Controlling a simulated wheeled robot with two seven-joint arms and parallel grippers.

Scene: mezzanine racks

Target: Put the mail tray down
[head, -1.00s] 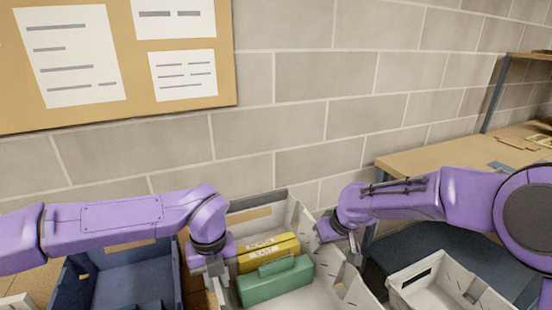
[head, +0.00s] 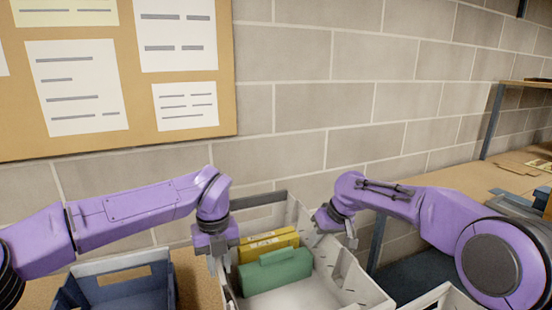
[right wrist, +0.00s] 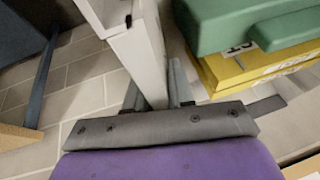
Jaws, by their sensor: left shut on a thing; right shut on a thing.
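The mail tray (head: 352,283) is a pale grey-white open tray in the lower middle of the head view. It holds a yellow box (head: 268,243) with white labels and a green box (head: 275,272) in front of it. My left gripper (head: 217,262) is shut on its left wall. My right gripper (head: 350,240) is shut on its right wall. In the right wrist view, the tray wall (right wrist: 140,62) runs between the fingers of my right gripper (right wrist: 157,98). The tray's underside is hidden, so I cannot tell what is below it.
A blue crate (head: 118,290) stands on a wooden surface (head: 190,282) left of the tray. Another pale bin (head: 440,300) is at the lower right. A wooden bench (head: 480,180) stands at right. Behind are a block wall (head: 300,120) and a noticeboard (head: 140,90).

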